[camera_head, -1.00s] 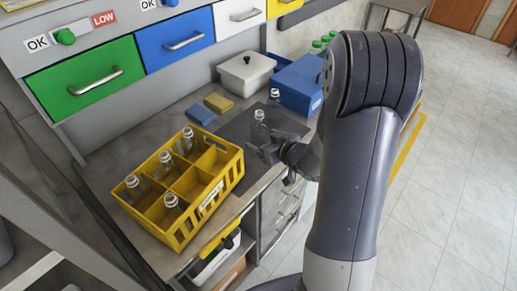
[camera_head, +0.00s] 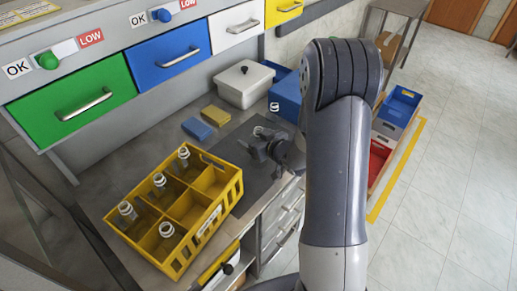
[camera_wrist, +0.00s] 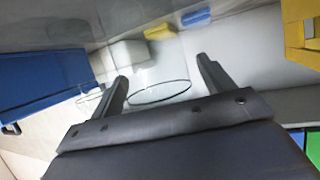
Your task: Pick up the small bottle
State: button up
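A clear glass bottle with a pale neck (camera_head: 258,131) stands on the dark mat (camera_head: 232,146). My gripper (camera_head: 257,148) is low in front of it and hides most of its body in the head view. In the wrist view my gripper (camera_wrist: 163,82) is open, its two fingers wide apart. The clear glass (camera_wrist: 160,92) shows between them; I cannot tell if either finger touches it. A second bottle (camera_head: 274,107) stands farther back, by the blue box, and its faint glass rim shows left of the fingers in the wrist view (camera_wrist: 90,96).
A yellow crate (camera_head: 208,235) with several bottles stands at the left front. Blue (camera_head: 197,129) and yellow (camera_head: 215,115) sponges lie behind the mat. A white lidded box (camera_head: 243,91) and a blue box (camera_head: 287,94) stand at the back. Drawers line the wall above.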

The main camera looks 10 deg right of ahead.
jog(key=c, duration=1)
